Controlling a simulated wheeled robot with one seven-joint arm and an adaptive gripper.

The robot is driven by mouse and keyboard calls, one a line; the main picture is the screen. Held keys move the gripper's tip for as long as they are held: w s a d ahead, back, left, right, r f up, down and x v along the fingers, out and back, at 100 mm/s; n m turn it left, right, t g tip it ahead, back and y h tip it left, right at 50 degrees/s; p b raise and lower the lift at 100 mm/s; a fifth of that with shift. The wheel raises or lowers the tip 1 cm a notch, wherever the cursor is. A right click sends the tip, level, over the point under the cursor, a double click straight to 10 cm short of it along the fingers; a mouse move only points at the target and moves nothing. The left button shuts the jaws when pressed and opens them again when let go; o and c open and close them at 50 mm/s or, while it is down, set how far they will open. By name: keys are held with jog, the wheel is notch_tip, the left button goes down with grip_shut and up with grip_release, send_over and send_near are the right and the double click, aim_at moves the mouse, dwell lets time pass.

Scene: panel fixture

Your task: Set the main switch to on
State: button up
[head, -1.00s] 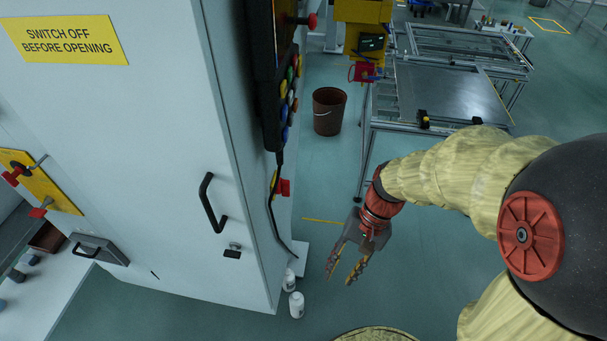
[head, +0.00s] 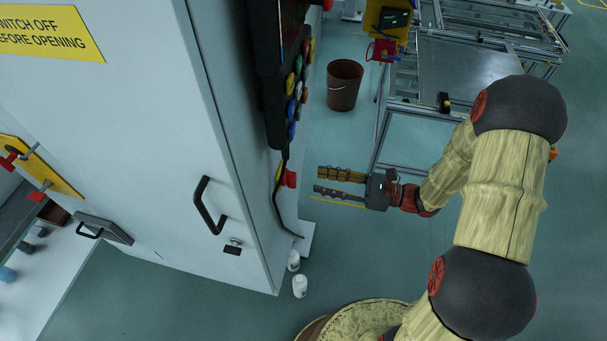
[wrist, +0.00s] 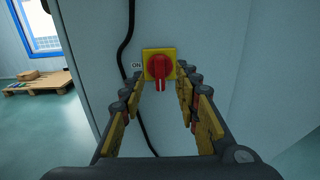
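The main switch is a red rotary knob (wrist: 160,70) on a yellow square plate (wrist: 149,54), mounted on the grey cabinet side. In the wrist view the knob's handle points down, and an "ON" label (wrist: 136,65) sits left of the plate. In the head view the switch (head: 290,179) shows edge-on at the cabinet's right side. My gripper (head: 317,181) is open and empty, its fingers pointing left toward the switch with a gap between. In the wrist view the gripper (wrist: 161,90) has its fingers on either side of the knob's line of sight.
A black cable (head: 276,205) hangs down the cabinet beside the switch. A button panel (head: 290,95) sticks out above it. White bottles (head: 299,287) stand on the floor by the cabinet's foot. A brown bucket (head: 344,86) and a metal frame table (head: 465,75) stand behind.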

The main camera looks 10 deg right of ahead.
aim_at(289, 180)
jog(key=b+x, duration=0.1)
jog(key=x, duration=0.6)
jog(key=shift+b, duration=0.3)
jog(key=shift+f, duration=0.1)
jog(key=shift+c, duration=0.4)
jog(key=c, duration=0.7)
grip_shut()
